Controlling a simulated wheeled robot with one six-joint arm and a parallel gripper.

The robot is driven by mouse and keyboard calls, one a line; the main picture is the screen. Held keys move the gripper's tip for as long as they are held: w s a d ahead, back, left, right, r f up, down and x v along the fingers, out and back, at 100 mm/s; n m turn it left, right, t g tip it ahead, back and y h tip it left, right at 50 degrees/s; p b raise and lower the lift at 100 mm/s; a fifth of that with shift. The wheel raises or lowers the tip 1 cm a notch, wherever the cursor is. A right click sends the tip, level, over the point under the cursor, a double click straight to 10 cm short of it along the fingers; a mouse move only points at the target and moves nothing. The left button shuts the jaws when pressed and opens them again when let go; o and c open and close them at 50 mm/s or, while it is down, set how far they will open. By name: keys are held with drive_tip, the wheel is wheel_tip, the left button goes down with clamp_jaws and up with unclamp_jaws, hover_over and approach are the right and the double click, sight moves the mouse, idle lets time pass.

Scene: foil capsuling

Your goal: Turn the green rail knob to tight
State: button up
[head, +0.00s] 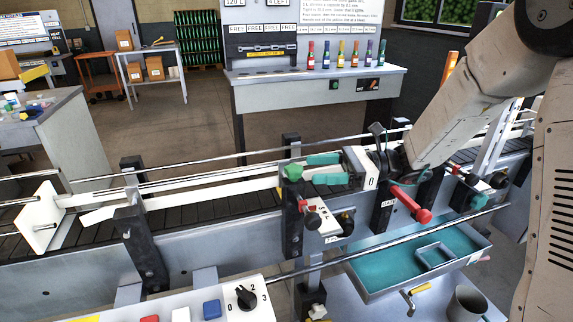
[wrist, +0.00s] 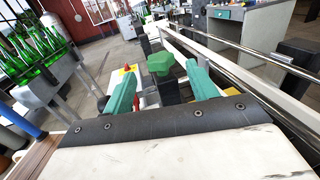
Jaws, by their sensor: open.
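The green rail knob (head: 293,172) sits on top of a dark post at the conveyor's near rail. In the wrist view the green knob (wrist: 160,63) lies ahead of my gripper, between the lines of its two fingers. My gripper (head: 325,169) is open, its teal fingers pointing left toward the knob in the head view. In the wrist view the gripper (wrist: 160,82) has its fingers spread on either side of the knob's post. I cannot tell whether the fingertips reach around the knob. The knob's markings for tight are not readable.
A small label plate with a red pointer (head: 322,220) is below the knob. A red handle (head: 411,204) sticks out to the right. A teal tray (head: 385,265) is below. A panel with a black selector (head: 246,297) is in front. Green bottles (wrist: 30,48) stand left in the wrist view.

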sight(286, 168)
drive_tip(key=a, duration=0.7)
drive_tip(key=shift+s+a, duration=0.2)
drive_tip(key=shift+a, duration=0.2)
drive_tip(key=c, duration=1)
